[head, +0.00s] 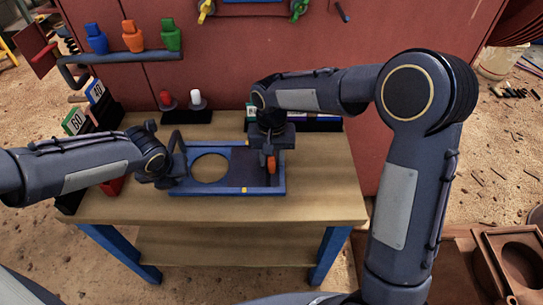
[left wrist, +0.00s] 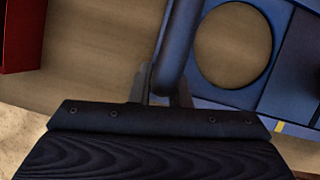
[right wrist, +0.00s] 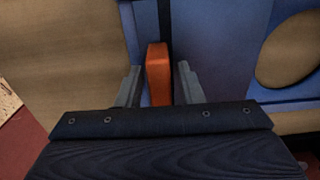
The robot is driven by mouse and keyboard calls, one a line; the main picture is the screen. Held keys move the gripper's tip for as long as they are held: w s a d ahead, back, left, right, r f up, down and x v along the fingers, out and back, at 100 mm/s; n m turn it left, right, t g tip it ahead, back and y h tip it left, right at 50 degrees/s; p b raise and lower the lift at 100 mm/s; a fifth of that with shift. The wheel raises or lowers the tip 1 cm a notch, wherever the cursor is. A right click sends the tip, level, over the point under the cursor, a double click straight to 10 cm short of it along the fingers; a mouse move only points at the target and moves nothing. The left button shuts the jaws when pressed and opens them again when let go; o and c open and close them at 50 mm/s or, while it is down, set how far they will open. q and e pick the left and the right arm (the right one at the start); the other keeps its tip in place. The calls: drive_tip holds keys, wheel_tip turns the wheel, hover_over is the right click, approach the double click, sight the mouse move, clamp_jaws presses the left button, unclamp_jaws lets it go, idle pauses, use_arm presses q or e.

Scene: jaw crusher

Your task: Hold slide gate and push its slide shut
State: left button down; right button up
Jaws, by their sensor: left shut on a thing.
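The blue slide gate (head: 210,190) lies flat on the wooden table. Its round hole is uncovered, with table wood showing through. The dark slide plate (head: 243,172) sits to the right of the hole, with an upright orange handle (head: 271,164) at its right end. My left gripper (head: 174,162) is shut on the gate's dark blue bar handle (left wrist: 180,45) at the gate's left end. My right gripper (head: 266,150) points down over the orange handle. In the right wrist view its fingers stand either side of the orange handle (right wrist: 158,80), with narrow gaps visible.
Red and white knobs (head: 167,98) stand on a black block behind the gate. Black stands with number plates (head: 74,121) line the table's left edge. A rack of coloured pieces (head: 133,38) hangs on the red wall. The table's front strip is clear.

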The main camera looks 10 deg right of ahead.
clamp_jaws()
drive_tip(key=shift+a, duration=0.1)
use_arm(q)
drive_tip(key=shift+d, duration=0.1)
use_arm(e)
drive_tip(key=w+a, duration=0.1)
drive_tip(key=a, duration=0.3)
drive_tip(key=w+a, duration=0.1)
drive_tip(key=a, duration=0.3)
drive_tip(key=w+a, duration=0.1)
drive_tip(key=a, duration=0.2)
drive_tip(key=shift+a, duration=0.4)
use_arm(q)
drive_tip(key=shift+d, duration=0.1)
use_arm(e)
drive_tip(key=shift+a+r, duration=0.1)
drive_tip(key=shift+a, duration=0.1)
drive_tip(key=shift+o, duration=0.6)
unclamp_jaws()
drive_tip(key=shift+o, duration=0.4)
